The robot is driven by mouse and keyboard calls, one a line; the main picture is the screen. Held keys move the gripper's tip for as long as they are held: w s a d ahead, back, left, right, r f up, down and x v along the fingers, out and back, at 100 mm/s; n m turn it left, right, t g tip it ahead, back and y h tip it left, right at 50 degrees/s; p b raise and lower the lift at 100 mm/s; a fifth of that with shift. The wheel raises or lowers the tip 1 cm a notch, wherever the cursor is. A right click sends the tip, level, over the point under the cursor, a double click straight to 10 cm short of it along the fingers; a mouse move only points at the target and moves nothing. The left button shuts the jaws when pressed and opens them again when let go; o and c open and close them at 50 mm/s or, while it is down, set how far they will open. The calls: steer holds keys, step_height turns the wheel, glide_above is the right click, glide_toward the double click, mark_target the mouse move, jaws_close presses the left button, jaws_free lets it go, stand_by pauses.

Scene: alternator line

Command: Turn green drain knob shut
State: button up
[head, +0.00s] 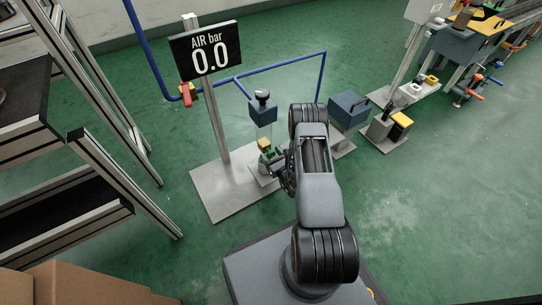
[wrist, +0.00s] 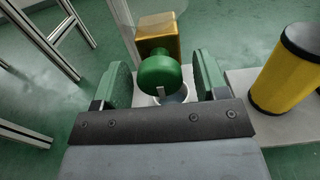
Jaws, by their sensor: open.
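The green drain knob (wrist: 161,72) is round, with a small pale mark on its near edge. In the wrist view it sits between the two green-padded fingers of my gripper (wrist: 160,80). The gripper is open, with a gap showing on each side of the knob. A brass-yellow block (wrist: 158,35) is right behind the knob. In the head view my gripper (head: 279,167) is at the filter unit's lower end, and my arm partly hides that spot. The yellow block (head: 264,144) shows there just above the gripper.
An air display (head: 207,51) reads 0.0 bar. A red-handled valve (head: 187,94) hangs on the blue pipe (head: 285,65). A blue-grey box (head: 348,109) stands right of my arm. A yellow cylinder (wrist: 288,70) stands close right of my gripper. Shelving (head: 70,125) is at left.

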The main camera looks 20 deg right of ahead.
steer(key=shift+c, duration=0.5)
steer(key=c, duration=0.8)
steer(key=n, duration=0.4)
steer(key=shift+b, duration=0.3)
steer(key=n, duration=0.4)
steer(key=shift+n, duration=0.4)
steer(key=n+b, duration=0.1)
steer(key=n, duration=0.3)
steer(key=shift+d+n+b, duration=0.1)
steer(key=shift+n+b, duration=0.35)
steer(key=shift+n, duration=2.05)
steer(key=shift+r, duration=0.1)
